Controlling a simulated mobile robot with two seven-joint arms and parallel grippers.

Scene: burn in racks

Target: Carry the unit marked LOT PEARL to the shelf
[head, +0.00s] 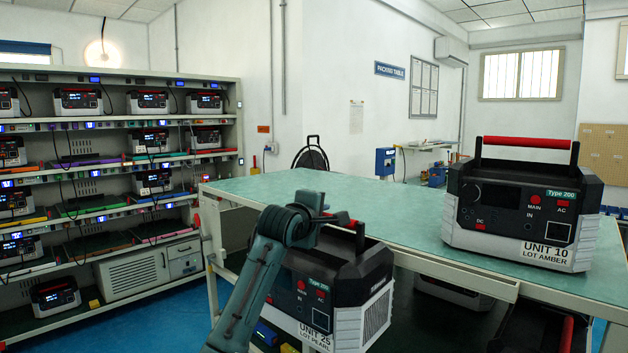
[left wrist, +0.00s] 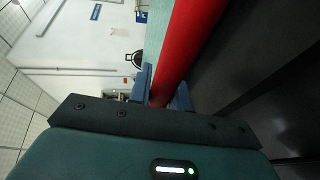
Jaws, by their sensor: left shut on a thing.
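The unit marked UNIT 25 LOT PEARL (head: 345,290) is a black and light grey box, Type 200, with a handle on top. It is in front of the green-topped table, at the lower middle of the head view. My left gripper (head: 338,218) is shut on its red handle, which fills the upper middle of the left wrist view (left wrist: 186,45). My left arm covers the unit's left part. The shelf rack (head: 240,110) stands at the left, with several similar units and coloured mats on its levels. My right gripper is not in view.
A unit marked UNIT 10 LOT AMBER (head: 512,205) stands on the right part of the green-topped table (head: 400,222). The table's left part is clear. Another unit (head: 455,292) sits beneath the tabletop. Blue floor (head: 150,325) lies open between rack and table.

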